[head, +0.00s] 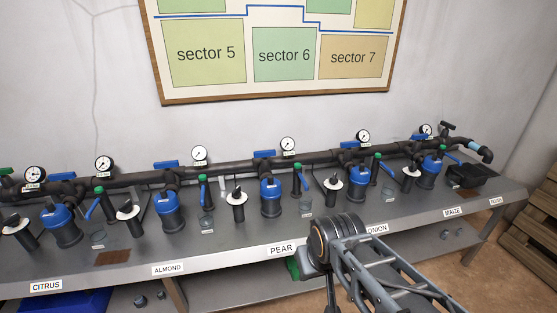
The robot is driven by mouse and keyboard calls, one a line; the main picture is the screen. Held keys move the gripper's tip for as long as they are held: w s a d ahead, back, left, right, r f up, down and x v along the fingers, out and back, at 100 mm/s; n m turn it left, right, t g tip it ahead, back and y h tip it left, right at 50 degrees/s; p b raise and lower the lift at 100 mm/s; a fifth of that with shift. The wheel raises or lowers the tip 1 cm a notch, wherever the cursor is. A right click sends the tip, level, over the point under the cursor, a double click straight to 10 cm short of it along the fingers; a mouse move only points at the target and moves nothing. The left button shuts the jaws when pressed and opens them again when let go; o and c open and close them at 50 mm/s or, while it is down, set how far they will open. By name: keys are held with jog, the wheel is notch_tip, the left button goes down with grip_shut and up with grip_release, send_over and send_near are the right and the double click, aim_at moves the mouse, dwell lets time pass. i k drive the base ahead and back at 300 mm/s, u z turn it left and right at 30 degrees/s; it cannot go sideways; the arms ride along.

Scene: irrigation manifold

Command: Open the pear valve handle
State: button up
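The PEAR label (281,250) is on the front edge of the bench. Behind it stands a blue-topped canister (271,196) under the dark main pipe. A blue handle (264,162) lies roughly along the pipe above this canister. To its right a slanted blue lever (303,187) sits on a green-capped upright fitting. I cannot tell for sure which of these is the pear valve handle. My arm reaches in from the lower right, in front of the bench, apart from both. My gripper does not show.
Similar stations line the bench, with labels ALMOND (168,269), CITRUS (46,287) and MAIZE (453,212). White-disc fittings (237,198) and pressure gauges (288,144) stand close to the levers. A wooden pallet (535,235) stands at far right.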

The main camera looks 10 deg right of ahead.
aim_at(263, 154)
jog(key=i, duration=1.8)
jog(key=u, duration=0.4)
